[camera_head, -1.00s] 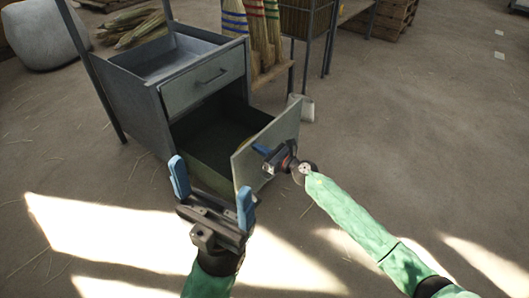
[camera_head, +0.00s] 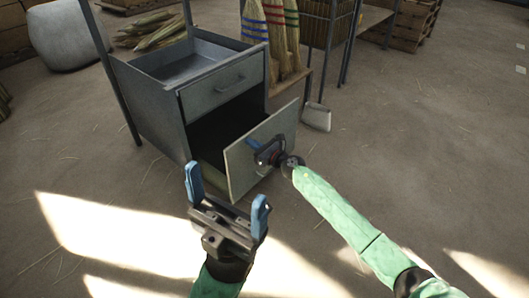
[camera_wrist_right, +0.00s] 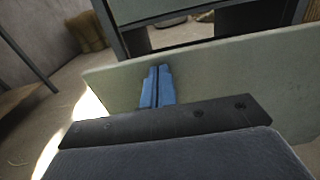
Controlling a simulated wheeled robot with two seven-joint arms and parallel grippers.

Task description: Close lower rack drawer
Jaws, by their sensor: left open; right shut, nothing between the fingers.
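The grey metal rack (camera_head: 150,100) stands at upper left in the head view. Its lower drawer (camera_head: 238,172) is pulled partly out, with a dark gap behind its pale front panel. The upper drawer (camera_head: 225,88) sits flush, with a bar handle. My right gripper (camera_head: 252,145) is shut and empty, with its fingers against or very near the outer face of the lower drawer's front. In the right wrist view its blue fingertips (camera_wrist_right: 157,84) are together in front of the panel (camera_wrist_right: 215,75); contact is hard to tell. My left gripper (camera_head: 227,196) is open and empty, in front of the drawer's left side.
Brooms (camera_head: 270,30) with coloured bands stand right behind the rack. A dustpan (camera_head: 317,117) is on the floor to the right of the drawer. Straw bundles (camera_head: 150,30) lie behind left. The floor to the right is clear.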

